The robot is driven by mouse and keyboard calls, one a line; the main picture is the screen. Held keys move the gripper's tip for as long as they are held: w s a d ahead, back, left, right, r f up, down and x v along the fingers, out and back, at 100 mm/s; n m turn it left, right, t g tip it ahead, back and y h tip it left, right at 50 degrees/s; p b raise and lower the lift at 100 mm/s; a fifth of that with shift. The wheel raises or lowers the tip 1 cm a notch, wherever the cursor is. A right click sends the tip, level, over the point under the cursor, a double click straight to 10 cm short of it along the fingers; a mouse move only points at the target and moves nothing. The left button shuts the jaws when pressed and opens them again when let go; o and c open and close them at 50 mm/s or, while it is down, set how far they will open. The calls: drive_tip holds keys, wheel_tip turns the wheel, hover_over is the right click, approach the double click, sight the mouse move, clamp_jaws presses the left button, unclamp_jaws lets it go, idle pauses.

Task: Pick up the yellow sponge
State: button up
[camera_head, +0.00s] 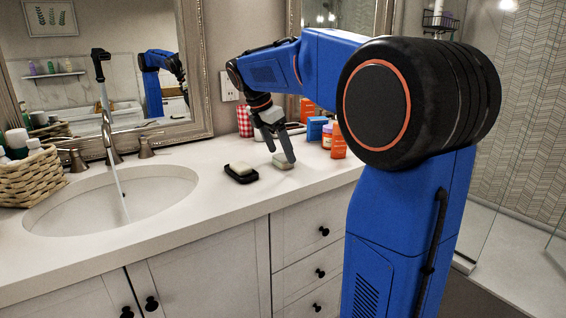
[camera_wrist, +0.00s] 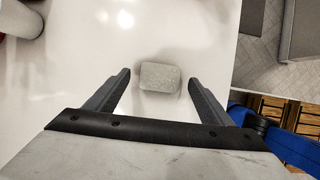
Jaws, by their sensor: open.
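A pale, cream-coloured block, which looks like the sponge (camera_head: 282,162), lies flat on the white counter in the head view. In the wrist view this sponge (camera_wrist: 159,77) looks greyish and lies between and slightly ahead of my fingertips. My gripper (camera_head: 281,158) points down over it, with its fingers in front of part of it in the head view. In the wrist view my gripper (camera_wrist: 158,77) is open, one finger on each side, with a gap to the block. I cannot tell the exact height of the fingertips.
Orange bottles (camera_head: 338,146) and a blue box (camera_head: 316,129) stand behind right. The counter's front edge is near.

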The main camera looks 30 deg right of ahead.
sight(281, 157)
drive_tip(key=shift+x, duration=0.8)
drive_tip(key=c, duration=1.2)
drive_tip(key=shift+r, duration=0.1)
wheel_tip(281, 157, up, 10)
drive_tip(key=shift+f, duration=0.1)
